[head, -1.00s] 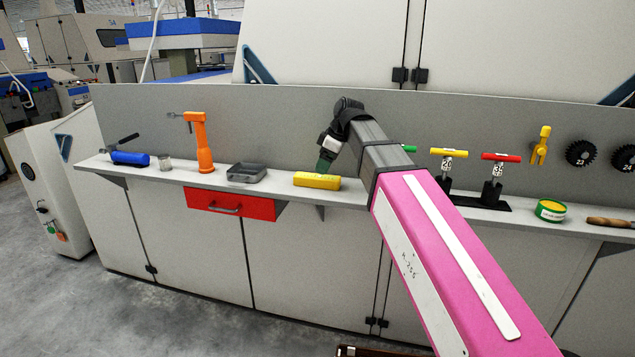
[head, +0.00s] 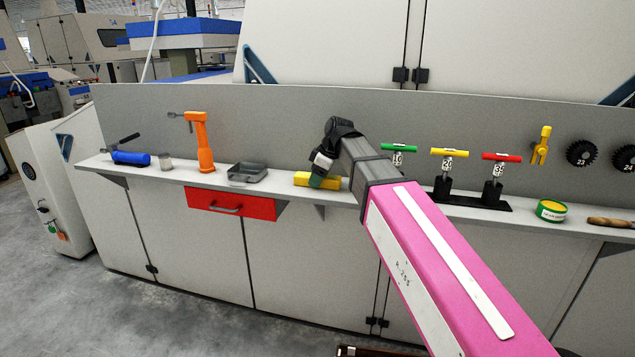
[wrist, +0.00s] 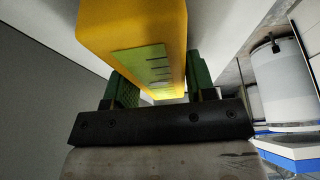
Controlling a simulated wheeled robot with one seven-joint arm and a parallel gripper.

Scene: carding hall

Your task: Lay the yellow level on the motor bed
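The yellow level (head: 303,179) lies on the narrow grey shelf, right of the grey tray. My gripper (head: 325,182) is down at its right part, pointing downward and covering some of it. In the wrist view the level (wrist: 135,20) reaches in between the two green fingers of my gripper (wrist: 163,88), one on each side. Whether the fingers press on it or stand slightly apart from it cannot be told. I cannot pick out a motor bed for certain in either view.
The shelf (head: 350,190) also bears a blue cylinder (head: 131,158), a small grey cup (head: 165,163), an orange tool (head: 203,150), a grey tray (head: 247,173), T-handled tools on a black base (head: 470,201) and a green-yellow tin (head: 551,210). A red drawer (head: 232,204) hangs below. A panel stands behind.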

